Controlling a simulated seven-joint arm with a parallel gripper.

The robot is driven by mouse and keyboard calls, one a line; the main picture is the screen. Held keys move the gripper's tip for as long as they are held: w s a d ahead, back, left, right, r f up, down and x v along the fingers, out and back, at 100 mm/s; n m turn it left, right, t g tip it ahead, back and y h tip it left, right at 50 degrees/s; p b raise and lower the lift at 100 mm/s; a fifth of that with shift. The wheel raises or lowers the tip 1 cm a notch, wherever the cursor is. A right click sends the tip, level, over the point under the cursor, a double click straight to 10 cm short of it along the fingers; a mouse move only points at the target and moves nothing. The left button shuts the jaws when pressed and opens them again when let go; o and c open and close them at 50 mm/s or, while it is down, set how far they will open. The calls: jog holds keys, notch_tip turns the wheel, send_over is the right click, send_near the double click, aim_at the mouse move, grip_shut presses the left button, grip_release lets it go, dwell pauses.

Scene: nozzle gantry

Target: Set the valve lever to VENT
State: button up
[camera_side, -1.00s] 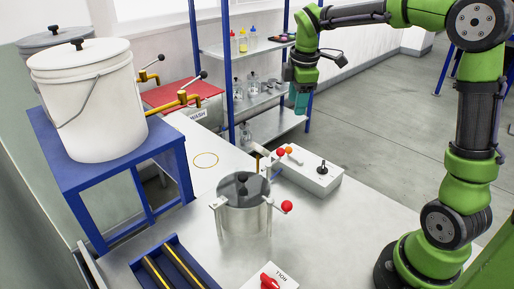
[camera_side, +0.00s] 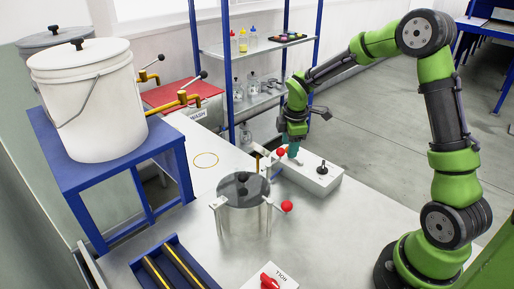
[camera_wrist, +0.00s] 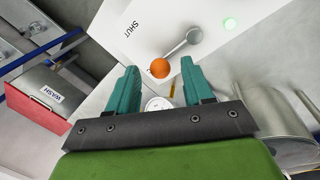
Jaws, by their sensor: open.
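The valve lever (camera_wrist: 180,50) is a grey bar with an orange ball knob (camera_wrist: 160,68), on a white box (camera_side: 318,184). The word SHUT shows on the box to the left of the lever in the wrist view; no VENT mark is in view. My gripper (camera_wrist: 159,72) is open, its two teal fingers on either side of the knob in the picture. I cannot tell whether they touch it. In the side view my gripper (camera_side: 293,151) is over the box's far left end and hides the orange knob.
A metal pot (camera_side: 243,205) with red-balled arms stands close to the box's left. A red block marked WASH (camera_wrist: 53,93) and a blue shelf rack lie further off.

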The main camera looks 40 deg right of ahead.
jog(key=shift+f, duration=0.4)
jog(key=shift+c, duration=0.3)
grip_shut()
jog(key=shift+d, duration=0.1)
